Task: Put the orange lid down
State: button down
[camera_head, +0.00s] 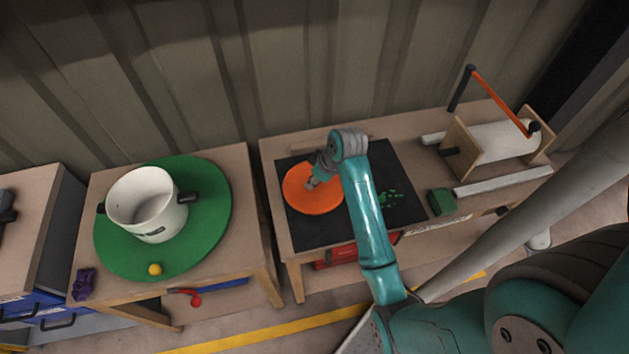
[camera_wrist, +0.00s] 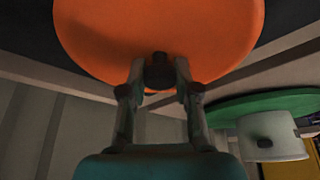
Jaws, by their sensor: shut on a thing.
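The orange lid (camera_head: 311,190) is a round flat disc over the black mat (camera_head: 330,236) on the middle table. My gripper (camera_head: 313,182) is shut on the lid's dark knob. In the wrist view the orange lid (camera_wrist: 160,35) fills the top, and the knob sits between the two fingers of my gripper (camera_wrist: 159,75). I cannot tell whether the lid touches the mat or hangs just above it.
A white pot (camera_head: 150,207) stands on a green round board (camera_head: 215,215) on the left table, with a yellow ball (camera_head: 155,269) near it. Green bits (camera_head: 390,198) lie on the mat's right side. A green block (camera_head: 441,201) and a roller with an orange crank (camera_head: 500,143) stand further right.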

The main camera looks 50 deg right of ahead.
jog(key=shift+f, duration=0.65)
jog(key=c, duration=0.8)
grip_release()
jog(key=shift+f, duration=0.1)
jog(key=shift+c, duration=0.2)
